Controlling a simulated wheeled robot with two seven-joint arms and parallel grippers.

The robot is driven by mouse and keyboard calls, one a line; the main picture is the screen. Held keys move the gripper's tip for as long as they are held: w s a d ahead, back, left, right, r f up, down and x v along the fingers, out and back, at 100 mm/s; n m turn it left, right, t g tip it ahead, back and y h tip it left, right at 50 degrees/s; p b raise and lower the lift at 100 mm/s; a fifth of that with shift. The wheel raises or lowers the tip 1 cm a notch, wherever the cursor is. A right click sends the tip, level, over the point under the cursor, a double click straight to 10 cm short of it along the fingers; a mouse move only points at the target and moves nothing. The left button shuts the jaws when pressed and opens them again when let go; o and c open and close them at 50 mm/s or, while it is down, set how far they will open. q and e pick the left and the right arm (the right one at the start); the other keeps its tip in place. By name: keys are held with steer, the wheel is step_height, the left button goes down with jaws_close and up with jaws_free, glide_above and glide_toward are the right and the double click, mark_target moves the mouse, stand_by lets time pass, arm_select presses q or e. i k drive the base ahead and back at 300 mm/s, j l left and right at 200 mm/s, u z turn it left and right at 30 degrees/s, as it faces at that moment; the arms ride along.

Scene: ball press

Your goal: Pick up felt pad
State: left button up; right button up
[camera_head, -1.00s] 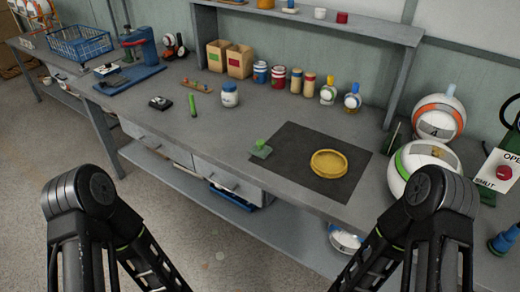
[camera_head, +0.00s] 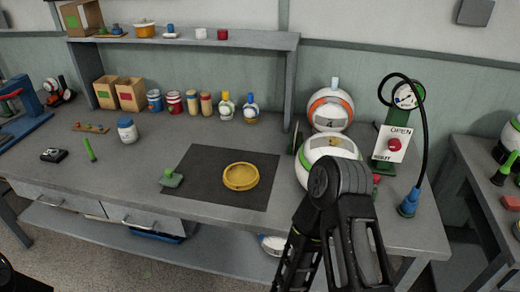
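A small flat green pad with an upright green knob (camera_head: 172,178) lies on the left part of a dark mat (camera_head: 222,200) on the workbench. I take the green piece for the felt pad, but cannot be sure. A round yellow dish (camera_head: 241,177) sits to its right on the same mat, apart from it. My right arm's bent joint rises at the lower right, beside the mat, but its gripper is not in view. Only a dark bit of my left side shows at the lower left corner; the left gripper is not in view.
A white-and-green ball (camera_head: 327,163) and a white-and-orange ball (camera_head: 330,107) stand right of the mat. A gauge stand with an OPEN/SHUT sign (camera_head: 393,143) is beyond. The bench before the mat is clear.

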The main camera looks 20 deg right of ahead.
mark_target(170, 180)
steer(key=i+j, duration=0.2)
steer(key=j, duration=0.15)
steer(key=i+j+z, duration=0.15)
steer(key=j, duration=0.15)
steer(key=i+j, duration=0.15)
steer(key=j, duration=0.2)
steer(key=i+j+z, duration=0.1)
steer(key=j, duration=0.25)
steer(key=i+j+z, duration=0.1)
steer(key=i+j, duration=0.25)
steer(key=j, duration=0.4)
steer(key=i+j+z, duration=0.15)
steer(key=j, duration=0.2)
